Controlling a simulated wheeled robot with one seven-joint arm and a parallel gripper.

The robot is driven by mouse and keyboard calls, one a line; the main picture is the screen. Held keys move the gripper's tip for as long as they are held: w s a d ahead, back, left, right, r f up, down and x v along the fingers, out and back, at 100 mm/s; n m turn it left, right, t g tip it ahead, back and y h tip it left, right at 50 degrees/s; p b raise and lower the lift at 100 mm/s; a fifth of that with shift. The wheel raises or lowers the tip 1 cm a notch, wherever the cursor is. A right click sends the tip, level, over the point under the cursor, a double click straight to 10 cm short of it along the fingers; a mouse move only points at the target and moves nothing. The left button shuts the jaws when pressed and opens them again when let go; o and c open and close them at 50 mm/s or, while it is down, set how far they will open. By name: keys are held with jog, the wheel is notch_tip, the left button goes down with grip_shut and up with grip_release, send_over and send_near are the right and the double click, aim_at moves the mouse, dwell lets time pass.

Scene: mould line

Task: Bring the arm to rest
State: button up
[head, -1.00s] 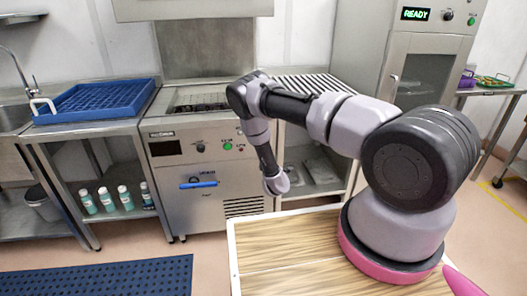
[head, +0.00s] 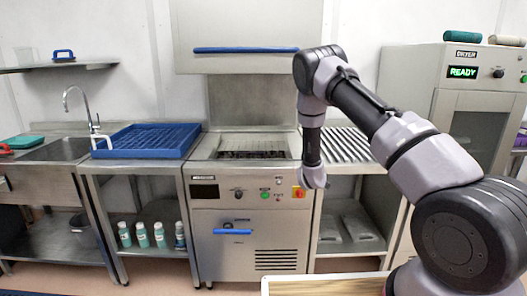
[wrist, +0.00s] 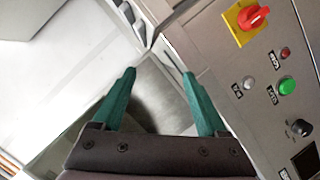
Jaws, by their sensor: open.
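My arm rises from the lower right of the head view, reaches to the left and bends down at the elbow. Its end hangs in front of the right side of the steel machine (head: 274,262); the fingers do not show clearly there. In the wrist view my gripper (wrist: 158,78) shows two green fingers, spread apart with nothing between them. A control panel with a red switch on a yellow plate (wrist: 247,22) and a green button (wrist: 288,87) lies to the right of the fingers.
A blue rack (head: 146,153) sits on the left counter beside a sink (head: 62,149). Several bottles (head: 143,236) stand on the shelf below. A raised hood with a blue handle (head: 246,50) is above the machine. A wooden-topped surface (head: 330,286) is in front.

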jog(key=s+d+r+m+g+y, duration=0.1)
jog(key=s+r+m, duration=0.25)
jog(key=r, duration=0.65)
jog(key=s+d+r+m+g+y, duration=0.1)
jog(key=s+r+m+g, duration=0.1)
jog(key=s+r, duration=0.5)
jog(key=s+d+r+m+g+y, duration=0.1)
jog(key=s+r+m, duration=0.1)
jog(key=r, duration=1)
jog(key=s+r+m+g+y, duration=0.1)
jog(key=s+r, duration=0.3)
jog(key=s, duration=0.3)
jog(key=s+r+m+g, duration=0.1)
jog(key=s+r, duration=0.3)
jog(key=s, duration=0.4)
jog(key=s+r+m+g, duration=0.1)
jog(key=s+m, duration=0.1)
jog(key=s, duration=1.8)
jog(key=shift+s+g+y, duration=0.25)
jog(key=shift+g+y, duration=0.05)
jog(key=shift+y, duration=0.1)
jog(key=shift+d+r, duration=0.1)
